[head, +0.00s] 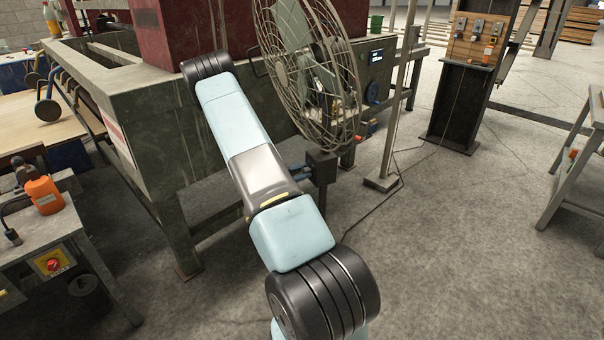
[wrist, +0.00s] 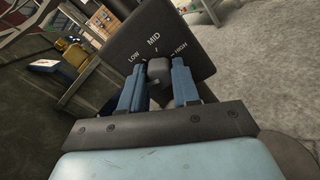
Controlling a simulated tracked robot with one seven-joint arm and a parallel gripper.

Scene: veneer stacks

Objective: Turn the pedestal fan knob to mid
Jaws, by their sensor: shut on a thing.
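The pedestal fan (head: 352,70) stands beside the large machine, its round wire cage above a dark control box (head: 322,166). In the wrist view the control box face (wrist: 150,22) carries LOW, MID and HIGH in white letters, and appears tilted. The dark knob (wrist: 158,69) sits below these marks. My gripper (wrist: 159,82) is shut on the knob, one blue finger on each side. I cannot clearly tell which mark the knob points to. In the head view my gripper (head: 298,172) is at the box, mostly hidden behind my arm.
The large green-grey machine (head: 150,90) stands left of and behind the fan. A metal post (head: 398,100) stands right of it, with a cable on the floor. A side bench (head: 45,230) with an orange bottle (head: 44,194) is at the left.

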